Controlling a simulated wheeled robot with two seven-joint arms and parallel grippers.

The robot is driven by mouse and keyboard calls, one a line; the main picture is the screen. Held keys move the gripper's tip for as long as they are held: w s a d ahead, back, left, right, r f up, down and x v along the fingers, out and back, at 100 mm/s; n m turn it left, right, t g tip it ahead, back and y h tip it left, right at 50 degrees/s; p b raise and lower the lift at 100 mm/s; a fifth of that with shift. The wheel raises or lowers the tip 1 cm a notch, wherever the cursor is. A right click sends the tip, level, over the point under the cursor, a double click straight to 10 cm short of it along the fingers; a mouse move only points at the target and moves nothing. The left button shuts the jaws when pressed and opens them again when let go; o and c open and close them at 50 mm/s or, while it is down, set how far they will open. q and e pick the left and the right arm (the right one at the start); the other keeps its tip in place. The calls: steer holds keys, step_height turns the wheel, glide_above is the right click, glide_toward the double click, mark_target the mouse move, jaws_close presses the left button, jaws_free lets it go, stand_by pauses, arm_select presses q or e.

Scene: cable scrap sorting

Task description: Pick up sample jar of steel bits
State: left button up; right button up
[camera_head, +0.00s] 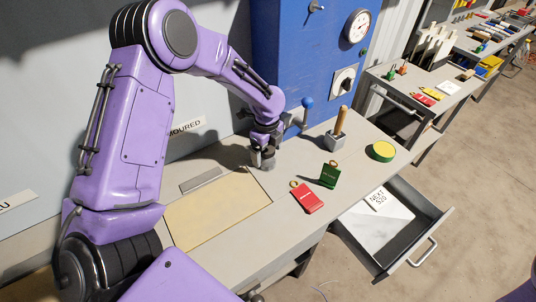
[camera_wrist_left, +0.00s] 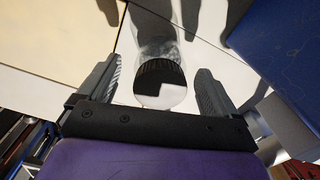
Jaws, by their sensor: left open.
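The sample jar shows in the left wrist view (camera_wrist_left: 160,90), between the two fingers of my left gripper (camera_wrist_left: 156,85). It has a shiny round end, a dark ribbed band and a clear-looking part beyond. Gaps show on both sides of it, so the fingers stand apart from it. In the head view my left gripper (camera_head: 262,160) points down at the bench beside the tan panel, close to the blue cabinet. There the gripper hides most or all of the jar. My right gripper is not in view.
On the bench (camera_head: 235,240) stand a wooden-handled tool in a grey block (camera_head: 337,135), a green tag (camera_head: 329,175), a red tag (camera_head: 307,198) and a yellow-topped round tin (camera_head: 383,151). A blue cabinet (camera_head: 290,50) rises behind. An open drawer (camera_head: 430,235) juts out in front.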

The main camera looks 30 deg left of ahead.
arm_select(q)
steer(key=shift+d+f, duration=0.1)
steer(key=shift+f, duration=0.6)
steer(key=c, duration=1.3)
steer(key=shift+r, duration=0.1)
